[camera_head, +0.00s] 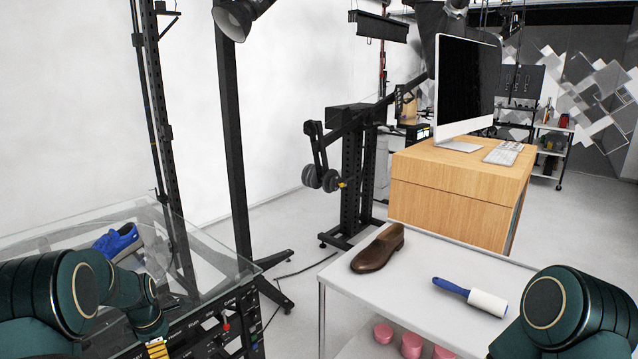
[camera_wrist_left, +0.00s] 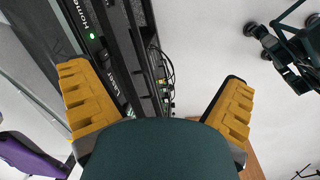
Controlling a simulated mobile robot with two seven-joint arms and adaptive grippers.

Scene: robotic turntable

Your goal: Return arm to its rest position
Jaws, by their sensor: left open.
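My left arm (camera_head: 75,295) comes in from the left, bent over the glass-topped turntable box (camera_head: 215,262). The tip of my left gripper (camera_head: 157,349) shows as a bit of yellow at the bottom edge, beside the box's black control panel (camera_head: 215,330). In the left wrist view, the yellow fingers of my left gripper (camera_wrist_left: 155,78) are spread wide with nothing between them. The panel (camera_wrist_left: 110,50), with a green light, shows behind them. My right arm (camera_head: 570,310) shows at the lower right; its gripper is out of view.
A blue shoe (camera_head: 118,242) is at the glass box. A brown shoe (camera_head: 379,249) and a lint roller (camera_head: 470,296) lie on the white cart (camera_head: 430,285). A lamp stand (camera_head: 232,150) rises behind the box. A wooden desk (camera_head: 450,195) carries a monitor (camera_head: 467,85).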

